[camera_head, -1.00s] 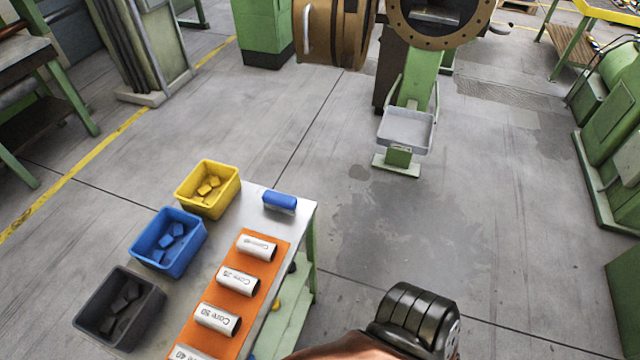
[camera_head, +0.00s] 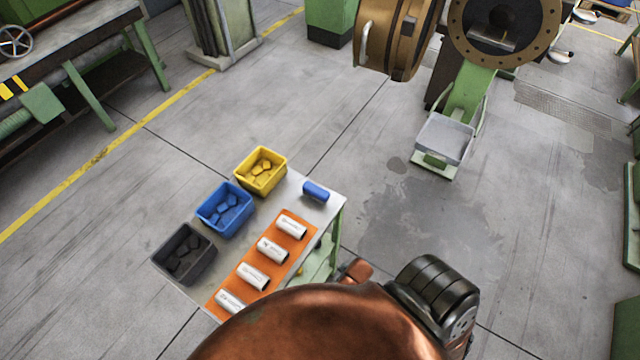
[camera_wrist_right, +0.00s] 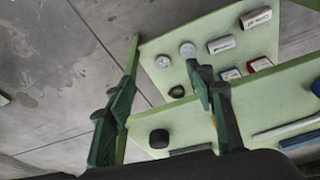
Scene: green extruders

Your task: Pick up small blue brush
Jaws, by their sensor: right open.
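The small blue brush (camera_head: 317,192) lies on the far right corner of the light grey table top (camera_head: 325,212) in the head view. It stands apart from the orange mat beside it. My right gripper (camera_wrist_right: 158,105) shows in the right wrist view, with two dark fingers spread wide and nothing between them. It faces green shelf boards from the side; I cannot tell the brush for sure in that view. In the head view my copper-coloured arm covers the near end of the table, and the right gripper is hidden. My left gripper is not in view.
Yellow (camera_head: 261,171), blue (camera_head: 225,210) and dark grey (camera_head: 184,254) bins line the table's left side. An orange mat (camera_head: 263,262) holds several white labelled cylinders. In the wrist view, a green shelf (camera_wrist_right: 175,117) carries small items. Open floor lies right of the table.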

